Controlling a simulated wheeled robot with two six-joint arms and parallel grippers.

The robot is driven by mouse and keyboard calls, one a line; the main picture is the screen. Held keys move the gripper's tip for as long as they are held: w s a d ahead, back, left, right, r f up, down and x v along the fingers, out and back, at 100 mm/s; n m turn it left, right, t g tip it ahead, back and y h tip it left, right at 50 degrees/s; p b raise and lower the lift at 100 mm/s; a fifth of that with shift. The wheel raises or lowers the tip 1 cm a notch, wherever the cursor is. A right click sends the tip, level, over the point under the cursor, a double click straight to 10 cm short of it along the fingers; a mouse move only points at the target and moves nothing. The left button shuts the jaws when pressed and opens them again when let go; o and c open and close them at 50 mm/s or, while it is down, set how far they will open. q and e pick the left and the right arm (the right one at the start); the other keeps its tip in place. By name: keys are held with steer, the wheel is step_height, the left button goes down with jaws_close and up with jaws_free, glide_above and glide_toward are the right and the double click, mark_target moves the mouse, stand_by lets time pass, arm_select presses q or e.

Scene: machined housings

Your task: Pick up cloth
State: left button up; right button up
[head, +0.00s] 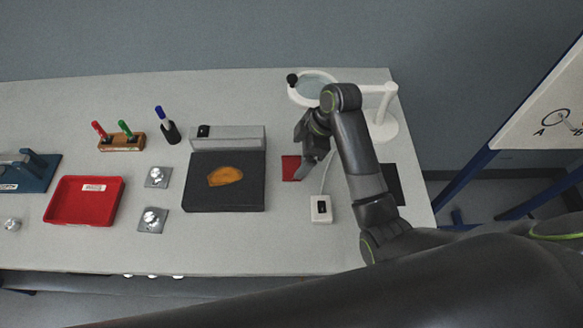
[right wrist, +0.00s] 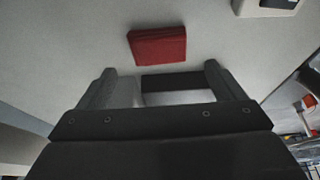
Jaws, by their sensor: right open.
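The cloth (head: 291,168) is a small folded red pad lying flat on the grey table, partly hidden behind my right gripper in the head view. In the right wrist view the cloth (right wrist: 158,46) lies beyond the fingertips, apart from them. My right gripper (head: 304,172) hangs over the table beside the cloth's right side in the head view. In the right wrist view the right gripper (right wrist: 160,70) is open, with nothing between its fingers. My left gripper is not in view.
A white switch box (head: 321,209) with a cable stands close by, below the gripper. A magnifier lamp (head: 386,122) stands behind the arm. A dark block (head: 225,199) with an orange-brown piece is left of the cloth. A red tray (head: 61,217) is farther left.

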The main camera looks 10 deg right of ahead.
mark_target(292, 166)
steer(key=shift+p+x, duration=0.65)
steer(key=shift+x, duration=2)
steer(key=shift+s+d, duration=0.1)
steer(key=shift+d, duration=0.05)
steer(key=c, duration=1.1)
steer(key=shift+o, duration=0.2)
